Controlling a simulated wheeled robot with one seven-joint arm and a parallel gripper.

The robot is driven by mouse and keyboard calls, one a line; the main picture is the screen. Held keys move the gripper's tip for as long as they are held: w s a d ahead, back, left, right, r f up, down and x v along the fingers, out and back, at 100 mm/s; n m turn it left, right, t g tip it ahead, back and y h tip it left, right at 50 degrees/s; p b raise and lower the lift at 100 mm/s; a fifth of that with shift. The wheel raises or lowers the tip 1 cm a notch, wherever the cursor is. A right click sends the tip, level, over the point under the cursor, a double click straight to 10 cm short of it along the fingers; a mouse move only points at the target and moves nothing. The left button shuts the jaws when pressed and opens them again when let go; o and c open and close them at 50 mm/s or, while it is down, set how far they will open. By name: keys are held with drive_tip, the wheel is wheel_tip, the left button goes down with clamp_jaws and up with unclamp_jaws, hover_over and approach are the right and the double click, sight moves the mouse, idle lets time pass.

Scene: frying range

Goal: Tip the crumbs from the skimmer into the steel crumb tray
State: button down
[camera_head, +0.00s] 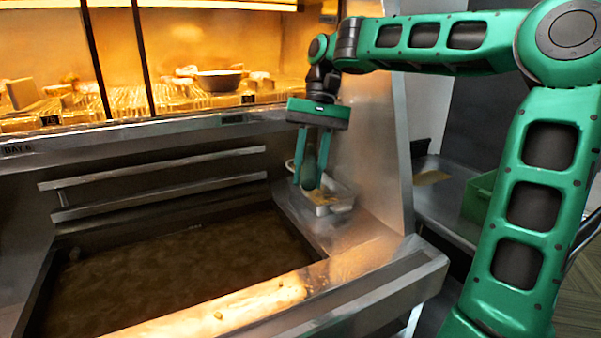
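A small steel tray (343,187) sits on the ledge at the right end of the fryer vat. Something pale and yellowish shows at its near side, too small to make out. My gripper (310,183) points down over the tray's left part, its two green fingers spread apart. The gripper hides part of the tray.
The vat of dark oil (170,275) lies left of the tray, with metal rails (160,182) behind it. A lit display shelf with a dark bowl (219,80) stands above. A steel panel rises right of the tray; a green bin (478,195) stands beyond.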

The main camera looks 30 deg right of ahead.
drive_tip(key=s+d+f+n+t+y, duration=0.1)
drive_tip(key=s+d+f+t+y, duration=0.1)
drive_tip(key=d+y, duration=0.3)
drive_tip(key=s+d+f+n+t+y, duration=0.2)
drive_tip(key=s+d+y, duration=0.2)
drive_tip(key=y, duration=0.3)
drive_tip(key=shift+d+f+t, duration=0.3)
drive_tip(key=shift+d+f, duration=0.05)
drive_tip(key=shift+d, duration=0.4)
idle(0.4)
idle(0.3)
